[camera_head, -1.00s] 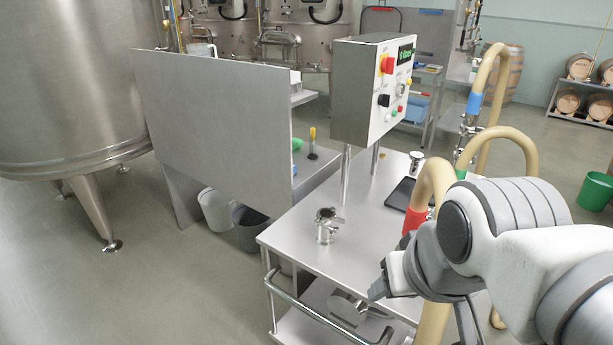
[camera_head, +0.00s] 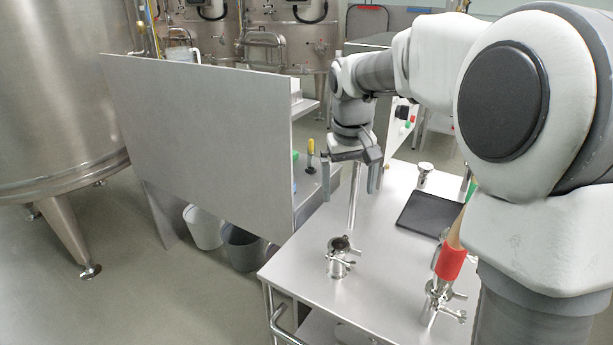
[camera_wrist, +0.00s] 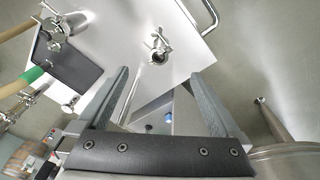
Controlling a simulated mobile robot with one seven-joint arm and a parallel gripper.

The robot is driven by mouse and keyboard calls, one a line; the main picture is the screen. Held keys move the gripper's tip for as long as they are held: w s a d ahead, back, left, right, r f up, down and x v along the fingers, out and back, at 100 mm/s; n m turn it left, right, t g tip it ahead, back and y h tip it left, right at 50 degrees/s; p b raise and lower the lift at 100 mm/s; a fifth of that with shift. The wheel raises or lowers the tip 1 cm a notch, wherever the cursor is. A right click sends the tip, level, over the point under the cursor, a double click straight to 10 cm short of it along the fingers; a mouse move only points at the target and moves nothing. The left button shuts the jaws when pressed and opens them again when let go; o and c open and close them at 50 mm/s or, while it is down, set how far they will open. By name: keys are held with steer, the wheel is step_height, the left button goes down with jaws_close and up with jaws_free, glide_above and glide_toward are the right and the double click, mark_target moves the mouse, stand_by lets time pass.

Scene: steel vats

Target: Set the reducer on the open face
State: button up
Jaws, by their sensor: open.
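A small steel fitting with a wide top and narrower lower part (camera_head: 424,174), which looks like the reducer, stands on the steel table behind the tablet; it also shows in the wrist view (camera_wrist: 70,104). A short steel pipe stub (camera_head: 339,260) with an open, upward-facing end and a clamp with a wing nut stands nearer the front; it also shows in the wrist view (camera_wrist: 159,45). This looks like the open face. My gripper (camera_head: 350,182) is open and empty, pointing down above the table, behind the stub and left of the small fitting.
A dark tablet (camera_head: 430,213) lies on the table (camera_head: 385,270). A red-banded hose (camera_head: 451,262) meets another clamped fitting (camera_head: 438,298) at right. The control box is mostly hidden behind my arm. A tall grey panel (camera_head: 205,150) stands left of the table.

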steer(key=g, duration=0.2)
glide_above(339, 246)
step_height(339, 246, down, 11)
steer(key=shift+y, duration=0.4)
steer(key=f, duration=0.4)
steer(key=f+b, duration=0.1)
steer(key=f, duration=0.7)
steer(key=shift+w+a+f, duration=0.1)
steer(key=shift+a+f, duration=0.15)
steer(key=shift+f, duration=0.05)
steer(key=shift+s+d+f+b, duration=0.1)
steer(key=shift+f+b, duration=0.1)
steer(key=shift+f, duration=1.1)
steer(key=shift+s+d+f+b, duration=0.1)
steer(key=shift+f+b, duration=0.1)
steer(key=shift+f, duration=1.1)
steer(key=shift+r, duration=0.1)
jaws_close()
